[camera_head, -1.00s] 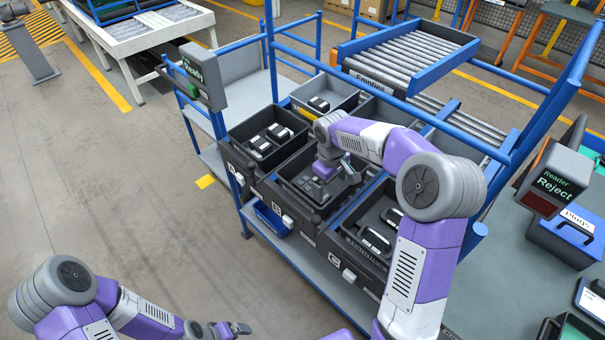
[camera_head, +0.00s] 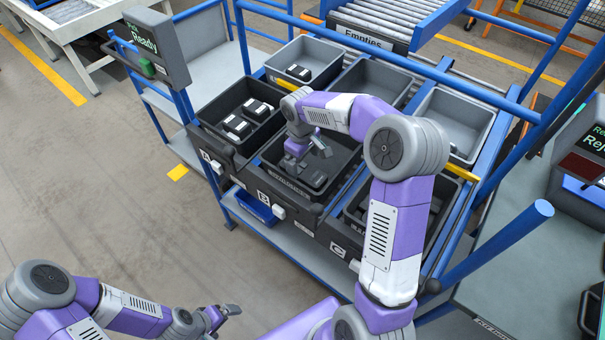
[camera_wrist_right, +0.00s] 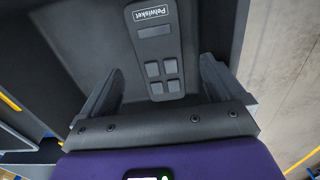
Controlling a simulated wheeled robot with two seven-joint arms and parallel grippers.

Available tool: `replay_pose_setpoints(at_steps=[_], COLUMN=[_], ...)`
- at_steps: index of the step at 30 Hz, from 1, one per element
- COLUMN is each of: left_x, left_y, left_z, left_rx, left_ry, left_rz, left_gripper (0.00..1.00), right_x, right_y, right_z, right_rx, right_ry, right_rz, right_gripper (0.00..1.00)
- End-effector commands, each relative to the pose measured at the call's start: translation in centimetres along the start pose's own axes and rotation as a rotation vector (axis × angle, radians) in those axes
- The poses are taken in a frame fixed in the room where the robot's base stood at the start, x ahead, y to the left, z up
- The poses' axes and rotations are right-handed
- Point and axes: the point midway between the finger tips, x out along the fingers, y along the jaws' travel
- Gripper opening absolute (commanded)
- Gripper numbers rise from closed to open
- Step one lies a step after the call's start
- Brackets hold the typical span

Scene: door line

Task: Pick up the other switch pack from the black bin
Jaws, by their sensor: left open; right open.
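A dark grey switch pack (camera_wrist_right: 154,48), with a "Polwisket" label, a small window and four square buttons, lies in the black bin in the right wrist view. My right gripper (camera_wrist_right: 162,66) is open, its two fingers on either side of the pack's near end with gaps showing. My left gripper (camera_head: 222,316) is open and empty, low at the front, away from the bins.
Black bin A (camera_head: 203,116) at left holds black packs with white parts (camera_head: 238,126). Black bin C (camera_head: 350,222) is partly hidden by my right arm. Grey bins stand behind; the left one holds a pack (camera_head: 298,72). Blue rack posts and rails (camera_head: 510,235) surround the bins.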

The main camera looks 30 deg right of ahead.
Motion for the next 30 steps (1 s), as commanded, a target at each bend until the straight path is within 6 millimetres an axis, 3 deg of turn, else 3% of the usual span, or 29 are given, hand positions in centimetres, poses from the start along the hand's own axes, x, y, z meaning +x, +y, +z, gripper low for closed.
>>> replay_pose_setpoints(at_steps=[12, 20, 30], left_x=[2.3, 2.2, 2.2], left_y=[-0.8, -0.8, -0.8], left_z=[-0.1, -0.1, -0.1], left_rx=[0.0, 0.0, 0.0], left_ry=[0.0, 0.0, 0.0], left_rz=[0.0, 0.0, 0.0], left_gripper=[0.96, 0.96, 0.96], right_x=[5.4, 5.6, 5.6], right_y=[0.0, 0.0, 0.0], right_z=[-0.5, -0.5, -0.5], right_rx=[0.0, -0.001, -0.001], right_ry=[-0.002, 0.0, 0.0], right_rz=[-0.002, -0.001, -0.001], right_gripper=[0.96, 0.96, 0.45])
